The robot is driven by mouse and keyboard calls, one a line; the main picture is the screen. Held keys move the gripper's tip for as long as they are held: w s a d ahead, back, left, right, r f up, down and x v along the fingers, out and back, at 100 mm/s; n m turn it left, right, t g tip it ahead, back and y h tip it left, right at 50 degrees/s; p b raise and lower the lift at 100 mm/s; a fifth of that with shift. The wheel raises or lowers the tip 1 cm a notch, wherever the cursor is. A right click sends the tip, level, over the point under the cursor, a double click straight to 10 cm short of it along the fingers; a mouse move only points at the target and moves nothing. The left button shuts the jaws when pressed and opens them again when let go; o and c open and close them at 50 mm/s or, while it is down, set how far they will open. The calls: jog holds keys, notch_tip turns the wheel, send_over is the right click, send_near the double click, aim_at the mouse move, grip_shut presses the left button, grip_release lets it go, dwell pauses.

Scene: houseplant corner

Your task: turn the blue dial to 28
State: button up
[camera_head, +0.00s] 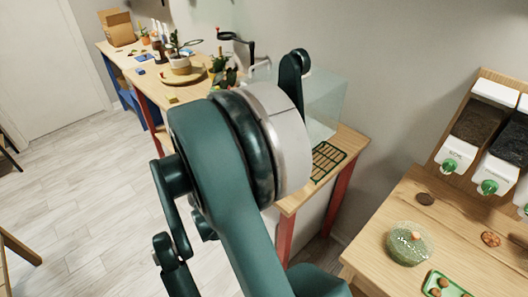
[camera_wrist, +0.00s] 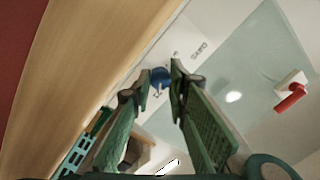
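The blue dial (camera_wrist: 160,77) shows small and far off in the wrist view, on a pale panel with faint dark lettering around it. The number it points to is too small to read. My gripper (camera_wrist: 161,73) has its two green fingers apart, with the dial seen between the fingertips. I see a narrow gap on each side of the dial, and cannot tell how far the tips are from it in depth. In the head view my arm hides the gripper and the dial.
A glassy clear panel (camera_head: 328,98) stands at the end of the wooden bench, near a green grid (camera_head: 327,160). A red handle (camera_wrist: 291,98) is at right in the wrist view. Dispensers with green knobs (camera_head: 488,187) and a glass bowl (camera_head: 409,246) are at the right.

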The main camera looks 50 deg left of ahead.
jog(key=shift+m+b, duration=0.3)
jog(key=shift+m, duration=0.4)
jog(key=o, duration=0.9)
jog(key=shift+s, duration=0.1)
jog(key=shift+s+d, duration=0.2)
jog(key=shift+s, duration=5.75)
